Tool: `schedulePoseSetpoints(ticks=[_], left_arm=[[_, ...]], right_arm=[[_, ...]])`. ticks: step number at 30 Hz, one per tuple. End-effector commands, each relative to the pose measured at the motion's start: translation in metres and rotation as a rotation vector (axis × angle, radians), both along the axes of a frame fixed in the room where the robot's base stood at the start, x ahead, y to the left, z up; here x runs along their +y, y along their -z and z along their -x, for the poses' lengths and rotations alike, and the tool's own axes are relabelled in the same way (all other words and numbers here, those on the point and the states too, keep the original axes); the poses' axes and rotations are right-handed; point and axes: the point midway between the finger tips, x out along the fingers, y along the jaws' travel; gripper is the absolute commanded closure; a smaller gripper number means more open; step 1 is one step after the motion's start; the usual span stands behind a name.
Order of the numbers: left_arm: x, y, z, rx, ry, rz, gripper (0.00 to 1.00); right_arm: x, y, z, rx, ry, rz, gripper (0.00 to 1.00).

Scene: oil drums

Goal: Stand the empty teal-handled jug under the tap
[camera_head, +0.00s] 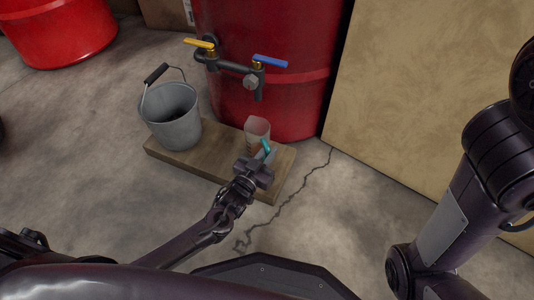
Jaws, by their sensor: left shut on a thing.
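The jug (256,129) is pale and translucent, with a teal handle (265,149). It stands upright at the right part of the wooden board (217,167), below the tap (252,82). The tap has a blue lever (270,61) and a dark spout pointing down. My left gripper (261,163) is shut on the jug's teal handle, on the near side of the jug. The gripper hides part of the jug's lower body, so I cannot tell whether its base touches the board. My right arm shows at the right, but its gripper is out of view.
A metal bucket (172,116) with a dark grip stands on the board's left part. A red drum (300,105) rises behind the board. A second valve has a yellow lever (199,43). A tan panel (430,90) stands at right. The floor in front is clear.

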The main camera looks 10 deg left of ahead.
Motion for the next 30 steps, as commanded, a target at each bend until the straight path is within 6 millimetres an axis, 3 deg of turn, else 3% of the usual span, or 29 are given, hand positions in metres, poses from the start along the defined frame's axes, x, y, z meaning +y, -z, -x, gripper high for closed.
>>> schedulePoseSetpoints(ticks=[30], left_arm=[[0.0, 0.0083, -0.002, 0.0, -0.001, 0.0, 1.0]], right_arm=[[0.0003, 0.0061, -0.0003, 0.001, 0.0, 0.001, 0.58]])
